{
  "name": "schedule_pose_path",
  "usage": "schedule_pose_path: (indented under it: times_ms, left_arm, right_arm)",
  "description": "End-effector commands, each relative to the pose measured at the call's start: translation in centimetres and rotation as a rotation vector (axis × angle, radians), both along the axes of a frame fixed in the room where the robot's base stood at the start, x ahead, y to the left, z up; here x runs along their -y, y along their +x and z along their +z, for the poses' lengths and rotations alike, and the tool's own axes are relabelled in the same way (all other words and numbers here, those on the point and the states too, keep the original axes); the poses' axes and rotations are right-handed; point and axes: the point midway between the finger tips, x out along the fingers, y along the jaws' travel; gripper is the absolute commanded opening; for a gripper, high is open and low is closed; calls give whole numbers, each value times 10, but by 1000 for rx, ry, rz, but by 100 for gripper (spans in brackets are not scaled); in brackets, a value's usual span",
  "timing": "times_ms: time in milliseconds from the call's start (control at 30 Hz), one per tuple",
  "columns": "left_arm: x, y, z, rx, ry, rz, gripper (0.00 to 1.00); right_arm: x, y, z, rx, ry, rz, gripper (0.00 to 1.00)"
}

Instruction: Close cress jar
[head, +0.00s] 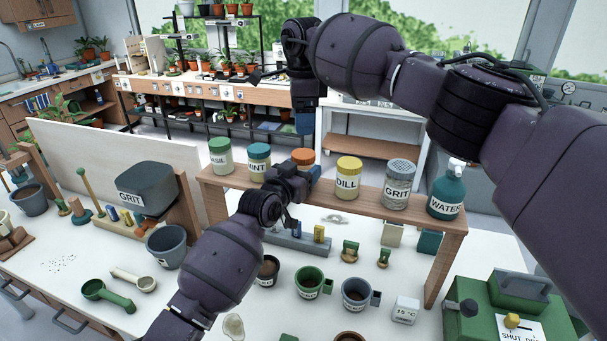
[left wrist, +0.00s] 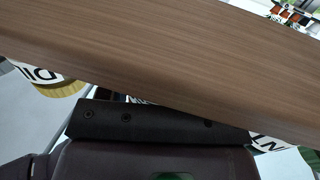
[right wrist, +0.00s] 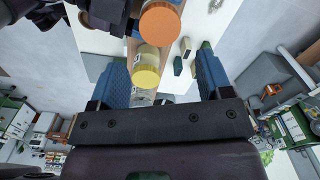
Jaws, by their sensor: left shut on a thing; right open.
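The cress jar has an orange lid (head: 303,157) and stands in the row on the wooden shelf (head: 420,208). The lid rests on top; I cannot tell whether it is tight. My left gripper (head: 290,182) is shut on the jar from the front and hides most of its body and label. The orange lid also shows at the top of the right wrist view (right wrist: 160,23). My right gripper (head: 305,122) is open and empty, fingers down, above and behind the jar. In the left wrist view the shelf board fills most of the picture, and the jar is hidden.
On the shelf, the mint jar (head: 259,162) and basil jar (head: 221,157) stand left of the cress jar. The dill jar (head: 347,178), grit shaker (head: 397,185) and water bottle (head: 447,190) stand right. Mugs, including a green one (head: 310,283), stand in front below.

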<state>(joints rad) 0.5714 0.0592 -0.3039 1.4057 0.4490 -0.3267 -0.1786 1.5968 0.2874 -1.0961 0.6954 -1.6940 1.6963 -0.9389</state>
Motion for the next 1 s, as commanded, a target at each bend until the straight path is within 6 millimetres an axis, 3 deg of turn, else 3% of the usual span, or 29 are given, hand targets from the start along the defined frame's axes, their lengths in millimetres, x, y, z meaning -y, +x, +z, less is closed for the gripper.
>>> schedule_pose_path:
  times_ms: [167,633,1000]
  left_arm:
    - [0,0,0,-1,1,0,0]
    - [0,0,0,-1,1,0,0]
    - [0,0,0,-1,1,0,0]
  right_arm:
    - [0,0,-9,-1,0,1,72]
    - [-1,-1,-69,0,0,1,72]
    - [0,0,-80,2,-1,1,72]
